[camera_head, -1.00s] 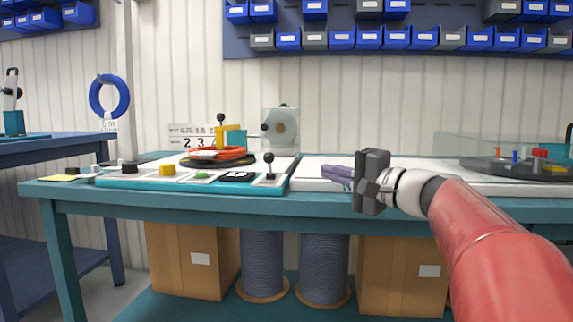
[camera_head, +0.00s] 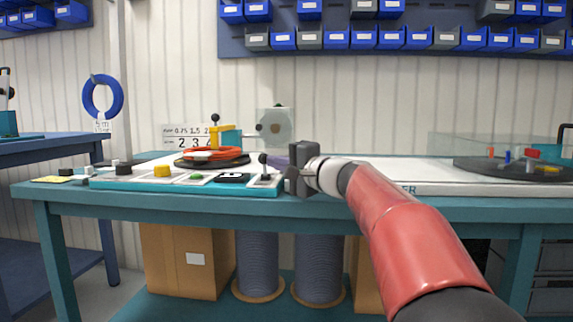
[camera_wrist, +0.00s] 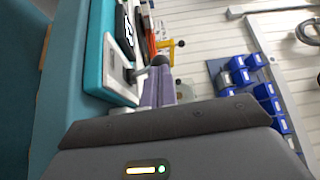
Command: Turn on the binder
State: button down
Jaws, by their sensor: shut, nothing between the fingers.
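The binder is a white and teal machine (camera_head: 185,187) on the left half of the bench. Its front panel carries a black knob, a yellow button (camera_head: 162,171), a green button (camera_head: 196,177), a small dark display (camera_head: 234,178) and a black-knobbed lever (camera_head: 263,160) at the right end. An orange cable coil (camera_head: 212,153) lies on its black turntable. My gripper (camera_head: 296,168) is shut and empty, just right of the lever; I cannot tell whether they touch. In the wrist view the binder's teal edge (camera_wrist: 94,55) and panel are at upper left, beyond my gripper's dark body.
A second machine with a dark turntable (camera_head: 515,168) and clear cover stands at the right. Purple pieces (camera_wrist: 160,88) lie beside the binder, partly hidden by my gripper. Cardboard boxes (camera_head: 185,262) and cable reels (camera_head: 257,265) are under the bench. Blue bins hang behind.

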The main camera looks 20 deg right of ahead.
jog(key=shift+r, duration=0.15)
jog(key=shift+r+p, duration=0.1)
jog(key=shift+p, duration=0.4)
jog(key=shift+w+h+p, duration=0.1)
jog(key=shift+h+p, duration=0.2)
